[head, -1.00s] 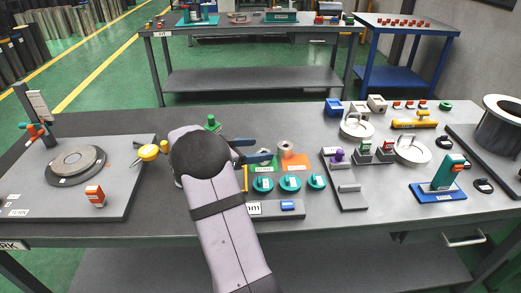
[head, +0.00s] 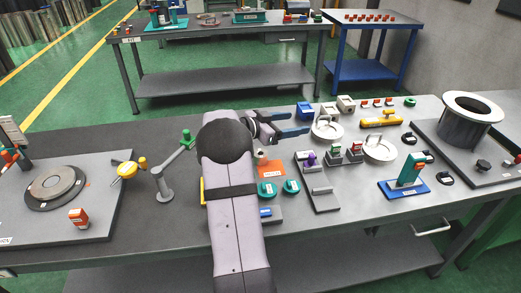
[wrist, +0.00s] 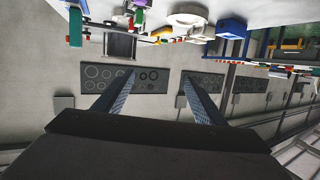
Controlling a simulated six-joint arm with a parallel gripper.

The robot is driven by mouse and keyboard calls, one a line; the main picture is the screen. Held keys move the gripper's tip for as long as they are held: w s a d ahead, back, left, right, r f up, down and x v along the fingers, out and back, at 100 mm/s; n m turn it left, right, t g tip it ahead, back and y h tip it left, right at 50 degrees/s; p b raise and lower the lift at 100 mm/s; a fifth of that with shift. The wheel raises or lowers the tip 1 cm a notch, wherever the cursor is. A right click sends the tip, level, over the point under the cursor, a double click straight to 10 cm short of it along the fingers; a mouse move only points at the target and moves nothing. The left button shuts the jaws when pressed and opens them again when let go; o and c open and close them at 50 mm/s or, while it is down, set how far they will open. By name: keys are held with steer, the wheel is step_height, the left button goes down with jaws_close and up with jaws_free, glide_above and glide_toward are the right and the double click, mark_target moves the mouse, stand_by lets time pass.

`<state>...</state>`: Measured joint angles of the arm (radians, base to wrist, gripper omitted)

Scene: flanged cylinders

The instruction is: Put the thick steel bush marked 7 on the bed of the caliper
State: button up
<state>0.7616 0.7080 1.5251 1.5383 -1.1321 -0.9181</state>
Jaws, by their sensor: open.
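My gripper (head: 308,123) is above the middle of the bench in the head view, pointing right, its two dark blue fingers apart. In the wrist view the fingers (wrist: 158,77) are also spread, with nothing between them. A small steel bush (head: 262,159) is partly visible beside my arm, behind an orange pad (head: 270,169); its marking cannot be read. My gripper is above and to the right of it. No caliper can be told for certain. A grey plate with upright blocks (head: 322,191) stands right of the pad. My arm hides part of the bench around the pad.
Two teal round pieces (head: 267,188) sit in front of the pad. White lidded discs (head: 380,148) and a teal stand on a blue base (head: 408,183) lie to the right. A large flanged cylinder (head: 472,118) is at far right. A green-topped jointed post (head: 164,185) stands left of my arm.

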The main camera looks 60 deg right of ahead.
steer(key=w+d+r+n+t+h, duration=0.2)
steer(key=w+d+r+n+t, duration=0.15)
steer(key=d+r, duration=0.2)
steer(key=w+d+r+n+t+p, duration=0.1)
steer(key=w+r+n+t+p, duration=0.3)
steer(key=w+t, duration=0.6)
steer(key=w+a+f+n+y+b, duration=0.3)
steer(key=w+a+f+n+y, duration=0.25)
steer(key=w, duration=0.25)
steer(key=m+g+y, duration=0.5)
steer(key=g+y, duration=0.1)
steer(key=g, duration=0.1)
glide_toward(260, 152)
steer(key=s+f, duration=0.1)
steer(key=shift+a+f+m, duration=0.1)
steer(key=shift+a+m, duration=0.25)
steer(key=shift+m, duration=0.15)
steer(key=shift+f+p, duration=0.1)
steer(key=shift+p, duration=0.2)
steer(key=shift+p+x, duration=1.65)
steer(key=shift+x, duration=1.95)
steer(key=shift+w+d, duration=0.15)
